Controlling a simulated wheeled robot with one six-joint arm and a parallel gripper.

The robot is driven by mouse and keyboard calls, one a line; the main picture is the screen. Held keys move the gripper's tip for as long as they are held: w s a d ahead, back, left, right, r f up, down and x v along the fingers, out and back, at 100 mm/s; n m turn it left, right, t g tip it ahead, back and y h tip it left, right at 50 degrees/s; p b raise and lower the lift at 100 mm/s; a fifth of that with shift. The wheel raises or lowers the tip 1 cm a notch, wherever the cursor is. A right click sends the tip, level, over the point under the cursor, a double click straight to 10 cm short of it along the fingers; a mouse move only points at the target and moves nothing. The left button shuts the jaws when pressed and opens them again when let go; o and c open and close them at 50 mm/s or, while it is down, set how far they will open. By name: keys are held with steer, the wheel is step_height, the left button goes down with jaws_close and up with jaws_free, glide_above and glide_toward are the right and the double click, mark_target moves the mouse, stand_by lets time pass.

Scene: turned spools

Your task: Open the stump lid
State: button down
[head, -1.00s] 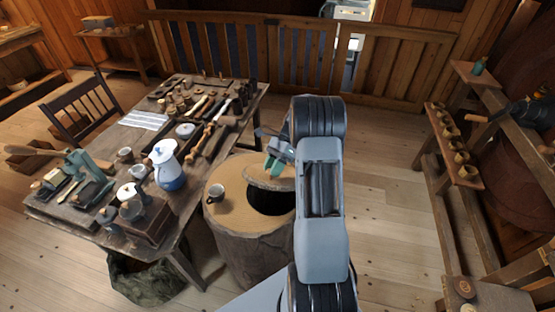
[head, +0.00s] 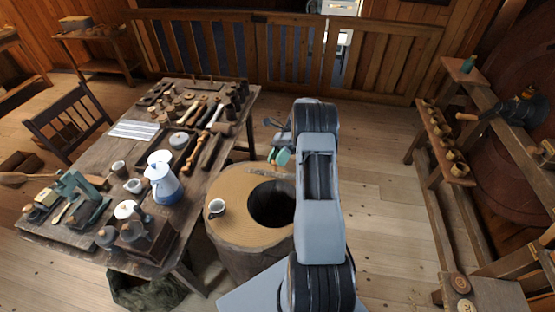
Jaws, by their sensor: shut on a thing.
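The wooden stump (head: 228,188) stands on the floor right of the table. A round dark hole (head: 268,206) is open in its top. The stump lid (head: 262,169) is raised, seen nearly edge-on at the far side of the hole, and partly hidden by my arm. My gripper (head: 279,157), with green fingertips, is at the lid's upper edge and shut on it. The exact grip point is small and hard to make out.
A dark cup (head: 216,208) sits on the stump's top, left of the hole. The table (head: 95,158) at left is crowded with a blue-and-white pitcher (head: 165,184), tools and spools. A shelf rack (head: 440,150) stands at right. The floor between has free room.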

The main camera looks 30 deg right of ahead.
steer(key=c, duration=0.8)
jaws_free()
steer(key=shift+o, duration=0.2)
